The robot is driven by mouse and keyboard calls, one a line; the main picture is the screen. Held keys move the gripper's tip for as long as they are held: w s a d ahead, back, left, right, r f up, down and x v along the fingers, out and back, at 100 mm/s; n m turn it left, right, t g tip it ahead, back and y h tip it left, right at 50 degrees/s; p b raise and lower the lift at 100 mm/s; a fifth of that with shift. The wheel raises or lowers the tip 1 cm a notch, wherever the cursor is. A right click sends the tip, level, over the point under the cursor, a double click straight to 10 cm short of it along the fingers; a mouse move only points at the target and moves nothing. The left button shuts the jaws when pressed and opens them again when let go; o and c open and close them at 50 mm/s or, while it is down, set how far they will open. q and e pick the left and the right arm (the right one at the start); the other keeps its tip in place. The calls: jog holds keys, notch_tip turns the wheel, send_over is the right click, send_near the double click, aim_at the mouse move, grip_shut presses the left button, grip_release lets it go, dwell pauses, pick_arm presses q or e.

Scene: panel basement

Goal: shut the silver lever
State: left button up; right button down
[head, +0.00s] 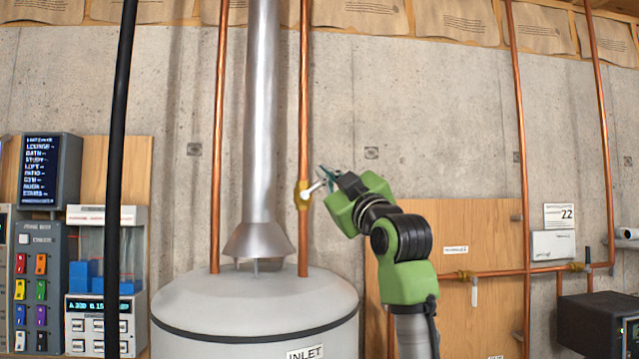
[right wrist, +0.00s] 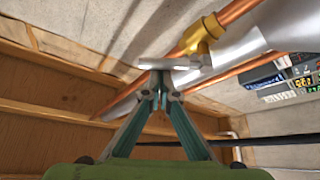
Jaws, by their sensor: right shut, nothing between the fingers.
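The silver lever (head: 315,188) sits on a brass valve (head: 303,195) on a vertical copper pipe above the tank. It sticks out to the right of the pipe, tilted slightly up. In the right wrist view the lever (right wrist: 172,63) lies across the picture just beyond the fingertips, with the brass valve (right wrist: 203,34) above and to its right. My right gripper (head: 324,179) is shut and empty, its tips at the lever's free end; they also show in the right wrist view (right wrist: 160,80). I cannot tell whether they touch the lever. My left gripper is not in view.
A grey tank (head: 255,305) stands below, with a silver flue (head: 261,110) left of the valve. A black pole (head: 120,160) crosses the left side before control panels. A wooden board (head: 465,225) and another pipe run (head: 515,271) with a hanging pale lever (head: 475,292) are at right.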

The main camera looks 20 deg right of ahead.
pick_arm(q)
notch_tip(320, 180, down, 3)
jog(key=b, duration=0.3)
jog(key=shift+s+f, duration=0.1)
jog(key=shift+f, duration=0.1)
pick_arm(e)
jog(key=f+m+h, duration=0.1)
jog(key=m+h, duration=0.1)
jog(key=m, duration=0.1)
jog(key=d+f+m+h, duration=0.1)
jog(key=m+h, duration=0.1)
jog(key=m, duration=0.1)
jog(key=f+m+h, duration=0.1)
jog(key=m+h, duration=0.1)
jog(key=m, duration=0.1)
jog(key=shift+s+d+f, duration=0.1)
jog(key=shift+d+f, duration=0.05)
jog(key=shift+d, duration=0.1)
jog(key=shift+f, duration=0.1)
